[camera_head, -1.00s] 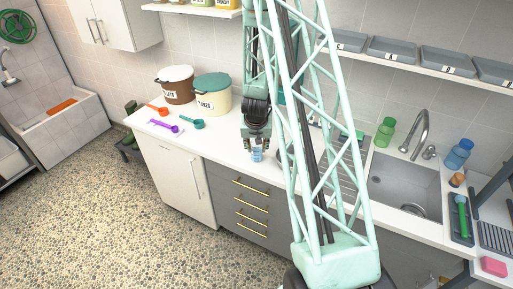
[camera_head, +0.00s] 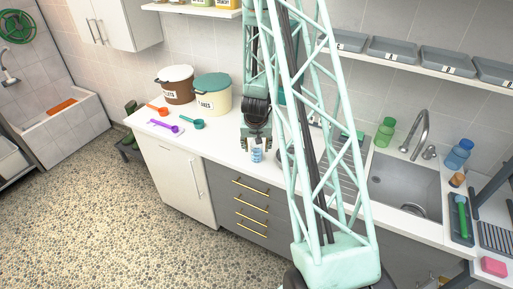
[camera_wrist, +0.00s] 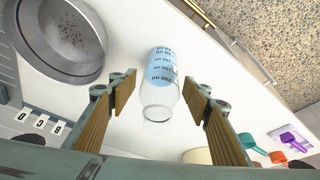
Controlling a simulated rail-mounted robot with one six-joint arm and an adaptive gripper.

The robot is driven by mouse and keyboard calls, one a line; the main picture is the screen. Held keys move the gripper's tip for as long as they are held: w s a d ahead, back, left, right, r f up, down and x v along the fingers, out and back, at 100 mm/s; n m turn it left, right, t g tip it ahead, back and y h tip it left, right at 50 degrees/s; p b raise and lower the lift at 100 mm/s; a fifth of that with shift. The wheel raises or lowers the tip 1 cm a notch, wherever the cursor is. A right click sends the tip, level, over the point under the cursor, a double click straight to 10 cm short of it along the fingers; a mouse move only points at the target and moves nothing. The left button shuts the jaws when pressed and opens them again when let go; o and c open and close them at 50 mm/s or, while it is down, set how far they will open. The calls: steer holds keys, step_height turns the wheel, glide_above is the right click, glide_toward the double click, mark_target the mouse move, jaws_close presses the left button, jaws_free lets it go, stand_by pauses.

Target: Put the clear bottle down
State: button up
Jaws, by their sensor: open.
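The clear bottle (camera_wrist: 158,92) with blue graduated marks stands on the white counter (camera_wrist: 205,62). In the wrist view it is between the two fingers of my gripper (camera_wrist: 160,115), with a gap on each side. My gripper is open. In the head view my gripper (camera_head: 257,145) is just above the counter's front edge, and the bottle (camera_head: 257,156) shows small and bluish under it. The lattice arm hides part of the counter to the right.
A metal bowl (camera_wrist: 62,38) stands beside the bottle. Orange, purple (camera_head: 165,125) and teal (camera_head: 193,123) scoops lie to the left, before the brown (camera_head: 176,88) and cream (camera_head: 212,98) tubs.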

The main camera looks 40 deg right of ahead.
steer(key=p+v, duration=0.2)
steer(key=v, duration=0.9)
steer(key=shift+s+r, duration=0.15)
steer(key=shift+r, duration=0.15)
steer(key=shift+a, duration=0.2)
stand_by(0.4)
